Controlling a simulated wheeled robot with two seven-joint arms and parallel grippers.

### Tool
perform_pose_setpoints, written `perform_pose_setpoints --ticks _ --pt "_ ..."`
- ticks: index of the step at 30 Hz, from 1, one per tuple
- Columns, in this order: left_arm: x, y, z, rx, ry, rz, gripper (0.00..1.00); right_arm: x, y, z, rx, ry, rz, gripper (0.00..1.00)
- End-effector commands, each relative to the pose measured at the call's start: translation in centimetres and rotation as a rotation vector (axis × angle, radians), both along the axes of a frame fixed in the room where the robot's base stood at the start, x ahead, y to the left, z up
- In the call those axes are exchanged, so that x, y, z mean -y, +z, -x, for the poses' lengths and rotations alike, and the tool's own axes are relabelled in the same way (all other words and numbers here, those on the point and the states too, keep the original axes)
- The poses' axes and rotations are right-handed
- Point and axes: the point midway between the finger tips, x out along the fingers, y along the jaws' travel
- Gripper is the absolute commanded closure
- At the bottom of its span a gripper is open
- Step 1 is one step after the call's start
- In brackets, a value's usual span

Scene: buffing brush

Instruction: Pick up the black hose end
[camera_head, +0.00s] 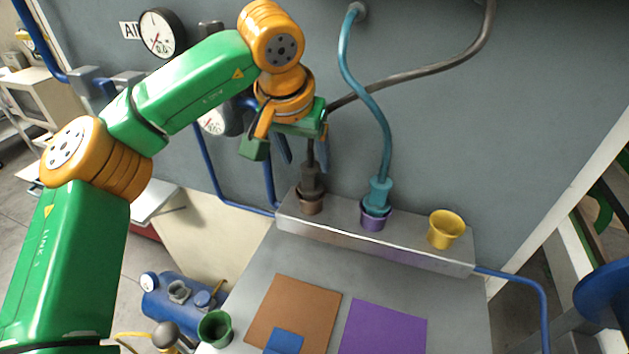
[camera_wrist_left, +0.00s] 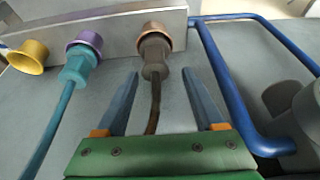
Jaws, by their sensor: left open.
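The black hose end (camera_head: 312,178) sits upright in a brown cup (camera_head: 311,204) at the left of the metal ledge. In the left wrist view the dark hose end (camera_wrist_left: 155,68) is plugged into the brown cup (camera_wrist_left: 155,38), and its hose runs back between the fingers. My left gripper (camera_head: 306,163) is just above the hose end, with its two blue fingers apart. In the left wrist view my left gripper (camera_wrist_left: 160,73) has one finger on each side of the hose, with gaps on both sides. My right gripper is not in view.
A teal hose end (camera_head: 378,192) stands in a purple cup (camera_head: 373,219) beside the brown one. An empty yellow cup (camera_head: 446,230) is further right. The grey wall (camera_head: 440,130) is close behind.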

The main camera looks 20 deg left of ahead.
Motion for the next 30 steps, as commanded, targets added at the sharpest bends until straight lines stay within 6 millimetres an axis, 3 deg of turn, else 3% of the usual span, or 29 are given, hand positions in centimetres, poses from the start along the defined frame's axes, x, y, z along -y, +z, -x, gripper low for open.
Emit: perform_pose_setpoints --ticks 6,13,14,21,30 --pt "0.6 -3.4 -1.3 -0.003 0.002 0.005 0.30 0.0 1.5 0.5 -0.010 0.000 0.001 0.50" --pt "0.6 -4.1 -1.5 0.000 0.003 0.007 0.30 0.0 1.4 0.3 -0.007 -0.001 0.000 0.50" --pt "0.6 -4.1 -1.5 0.000 0.003 0.007 0.33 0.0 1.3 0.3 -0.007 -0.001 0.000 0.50" --pt "0.6 -4.0 -1.5 0.000 0.003 0.008 0.97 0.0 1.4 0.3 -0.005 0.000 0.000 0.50" --pt "0.6 -3.8 -1.5 0.001 0.003 0.008 1.00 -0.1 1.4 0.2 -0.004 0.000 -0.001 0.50"
